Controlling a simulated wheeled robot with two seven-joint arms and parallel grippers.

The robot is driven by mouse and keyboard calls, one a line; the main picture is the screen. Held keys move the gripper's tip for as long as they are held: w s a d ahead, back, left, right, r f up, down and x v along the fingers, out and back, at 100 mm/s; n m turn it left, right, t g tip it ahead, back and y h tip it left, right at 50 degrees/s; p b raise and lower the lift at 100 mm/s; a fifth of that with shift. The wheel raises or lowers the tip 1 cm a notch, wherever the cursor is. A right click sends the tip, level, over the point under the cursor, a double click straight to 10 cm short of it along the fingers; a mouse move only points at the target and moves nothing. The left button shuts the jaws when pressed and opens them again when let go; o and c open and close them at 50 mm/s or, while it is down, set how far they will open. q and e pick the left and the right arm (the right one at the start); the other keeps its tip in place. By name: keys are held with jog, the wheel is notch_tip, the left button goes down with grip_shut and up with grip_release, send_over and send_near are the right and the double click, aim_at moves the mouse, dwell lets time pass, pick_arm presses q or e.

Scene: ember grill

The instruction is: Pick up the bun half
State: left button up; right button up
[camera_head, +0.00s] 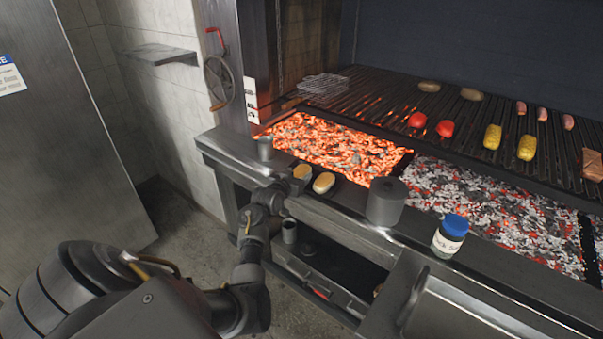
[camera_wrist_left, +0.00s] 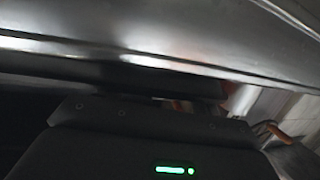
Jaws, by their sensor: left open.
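Two bun halves sit on the metal ledge in front of the grill: a left bun half (camera_head: 302,172) and a right bun half (camera_head: 323,183), both with pale yellowish tops. My left gripper (camera_head: 288,187) is at the ledge's front edge, just below and left of the left bun half. It is open, with no object visible in it. I cannot tell whether it touches the bun. The left wrist view shows a blurred metal edge and my gripper's dark body, but no bun. My right gripper is out of view.
A metal cup (camera_head: 265,148) stands left of the buns. A grey canister (camera_head: 386,202) and a blue-lidded jar (camera_head: 450,236) stand to the right. Glowing coals (camera_head: 340,145) lie behind the ledge (camera_head: 340,208). The grill grate (camera_head: 465,115) holds peppers, corn and other food.

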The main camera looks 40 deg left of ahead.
pick_arm(q)
jog(key=shift+w+a+f, duration=0.1)
jog(key=shift+w, duration=0.25)
jog(key=c, duration=0.7)
